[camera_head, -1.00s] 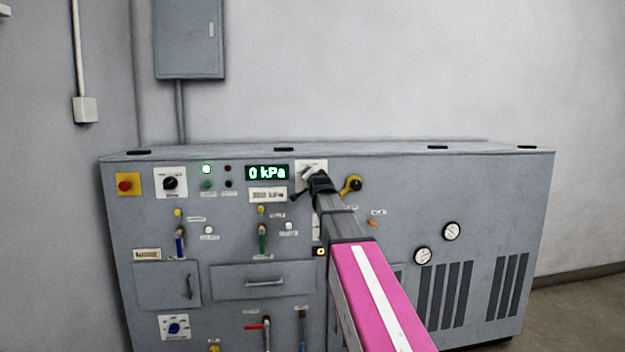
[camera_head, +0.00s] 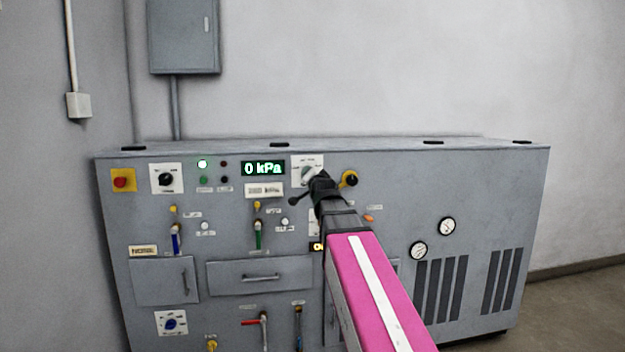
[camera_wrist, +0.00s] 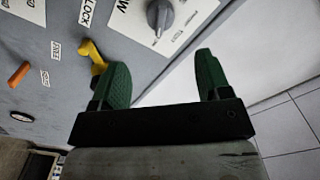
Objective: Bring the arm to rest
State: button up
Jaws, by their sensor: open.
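My arm, with a pink and white link, reaches forward in the head view. My gripper (camera_head: 318,182) is in front of the upper middle of the grey machine panel (camera_head: 430,190). In the wrist view my gripper (camera_wrist: 165,80) shows two green fingers spread wide with nothing between them. A grey selector knob (camera_wrist: 160,15) on a white plate lies ahead, beyond the fingertips. It also shows in the head view (camera_head: 307,172), just above my gripper. A yellow handle (camera_wrist: 92,55) lies close beside the left finger in the wrist view; whether they touch I cannot tell.
The display (camera_head: 263,168) reads 0 kPa, and a green lamp (camera_head: 202,164) is lit. A red button (camera_head: 121,181) sits at the panel's left. An orange lever (camera_wrist: 19,74) shows in the wrist view. Two gauges (camera_head: 447,226) are on the right. Bare floor lies right of the machine.

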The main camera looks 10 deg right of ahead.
jog(key=s+f+n+g, duration=0.2)
jog(key=s+f+g, duration=0.15)
jog(key=f, duration=1.05)
jog(key=s+f+n+g, duration=0.25)
jog(key=f+g, duration=0.25)
jog(key=f, duration=1)
jog(key=s+f+n+g, duration=0.4)
jog(key=s+f+g, duration=0.5)
jog(key=s+f, duration=1.1)
notch_tip(320, 180, down, 2)
jog(key=shift+s+f+n, duration=0.1)
jog(key=shift+s+n, duration=0.15)
jog(key=shift+n, duration=0.1)
jog(key=shift+g, duration=0.25)
